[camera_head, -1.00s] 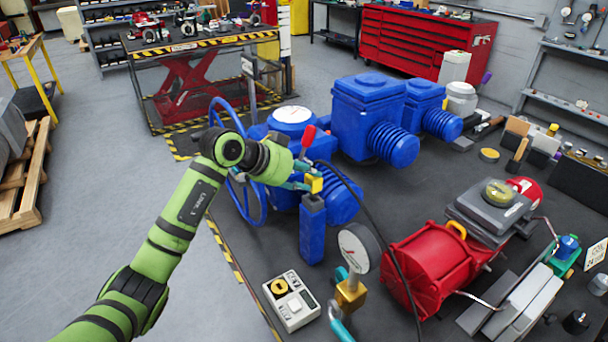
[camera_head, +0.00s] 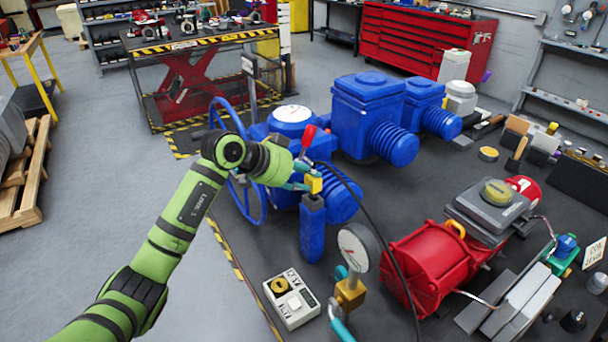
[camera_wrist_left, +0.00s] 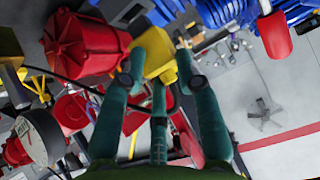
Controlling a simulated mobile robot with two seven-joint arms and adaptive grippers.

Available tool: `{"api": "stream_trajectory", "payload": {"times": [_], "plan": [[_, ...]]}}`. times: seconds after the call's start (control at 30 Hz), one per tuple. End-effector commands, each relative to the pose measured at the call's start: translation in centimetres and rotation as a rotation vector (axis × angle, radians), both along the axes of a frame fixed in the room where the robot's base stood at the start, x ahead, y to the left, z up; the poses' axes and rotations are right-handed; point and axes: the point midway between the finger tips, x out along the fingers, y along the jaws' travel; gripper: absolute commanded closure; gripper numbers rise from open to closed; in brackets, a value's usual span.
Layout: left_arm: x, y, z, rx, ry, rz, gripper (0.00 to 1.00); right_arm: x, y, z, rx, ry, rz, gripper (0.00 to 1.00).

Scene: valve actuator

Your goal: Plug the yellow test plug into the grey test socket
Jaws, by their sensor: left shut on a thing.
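The yellow test plug (camera_head: 314,184) is in the fingers of my left gripper (camera_head: 303,180), with a black cable running from it to the right and down. In the left wrist view the plug (camera_wrist_left: 154,50) sits between the green fingertips (camera_wrist_left: 158,72). In the head view the plug is just over a dark grey piece on top of the upright blue post (camera_head: 312,235), which looks like the grey test socket (camera_head: 312,202). I cannot tell whether plug and socket touch or how deep the plug sits. My right gripper is not in view.
A red lever (camera_head: 308,136) stands right behind the gripper. Blue valve bodies and a blue handwheel (camera_head: 236,160) are close behind. A pressure gauge (camera_head: 358,247) and a red motor (camera_head: 432,262) stand to the right. A small control box (camera_head: 292,300) lies in front.

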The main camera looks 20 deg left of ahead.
Motion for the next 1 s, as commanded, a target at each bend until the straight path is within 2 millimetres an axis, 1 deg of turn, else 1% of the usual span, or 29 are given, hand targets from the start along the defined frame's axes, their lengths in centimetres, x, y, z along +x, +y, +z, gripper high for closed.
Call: {"api": "stream_trajectory", "payload": {"times": [0.97, 1.0], "plan": [[0.0, 0.0, -2.5, 0.000, 0.002, 0.000, 1.00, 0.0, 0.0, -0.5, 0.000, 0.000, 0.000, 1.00], [0.0, 0.0, -2.6, 0.000, 0.001, -0.001, 0.63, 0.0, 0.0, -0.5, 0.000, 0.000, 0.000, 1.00]]}}
